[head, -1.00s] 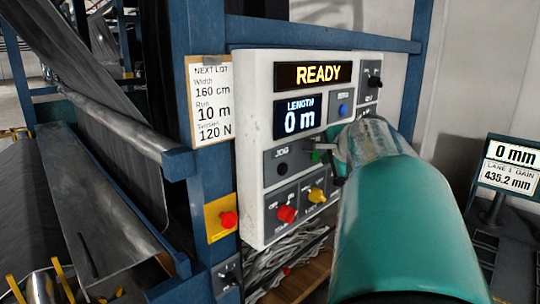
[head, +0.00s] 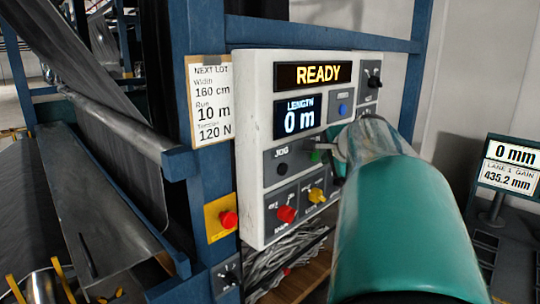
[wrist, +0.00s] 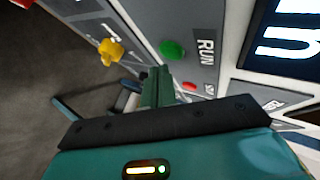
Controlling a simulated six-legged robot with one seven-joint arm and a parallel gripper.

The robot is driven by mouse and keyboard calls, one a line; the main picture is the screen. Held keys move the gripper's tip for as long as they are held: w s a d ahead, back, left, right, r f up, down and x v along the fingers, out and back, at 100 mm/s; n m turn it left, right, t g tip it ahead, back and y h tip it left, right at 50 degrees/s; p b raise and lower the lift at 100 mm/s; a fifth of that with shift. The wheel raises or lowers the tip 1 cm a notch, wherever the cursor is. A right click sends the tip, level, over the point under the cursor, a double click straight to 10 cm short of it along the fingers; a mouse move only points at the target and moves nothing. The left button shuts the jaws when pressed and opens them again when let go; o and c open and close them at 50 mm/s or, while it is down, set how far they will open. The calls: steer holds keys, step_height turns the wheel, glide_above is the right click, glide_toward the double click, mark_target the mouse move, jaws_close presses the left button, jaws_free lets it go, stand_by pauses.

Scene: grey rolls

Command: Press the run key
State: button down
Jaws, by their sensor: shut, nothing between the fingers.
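The control panel (head: 254,150) shows READY on its upper display and a length of 0 m below. The run key is a round green button (wrist: 172,49) beside the word RUN in the wrist view. In the head view only a bit of green (head: 316,156) shows at the edge of my arm. My gripper (wrist: 157,82) is shut and empty, its fingertips just short of the green button in the picture. I cannot tell whether they touch it. In the head view my arm hides the fingertips.
A red knob (head: 286,214) and a yellow knob (head: 317,195) sit low on the panel. A blue button (head: 343,109) and a black switch (head: 374,80) are higher up. A red stop button (head: 228,219) on a yellow plate is at the left. A lot card (head: 211,100) hangs beside the panel.

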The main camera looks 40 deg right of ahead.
steer(key=shift+w, duration=0.1)
steer(key=shift+w, duration=0.3)
steer(key=shift+w+a, duration=0.1)
steer(key=shift+w, duration=0.35)
stand_by(1.1)
steer(key=shift+s, duration=0.85)
steer(key=shift+s+d, duration=0.15)
steer(key=shift+s, duration=1.1)
steer(key=shift+s+d, duration=0.15)
steer(key=shift+s, duration=1.1)
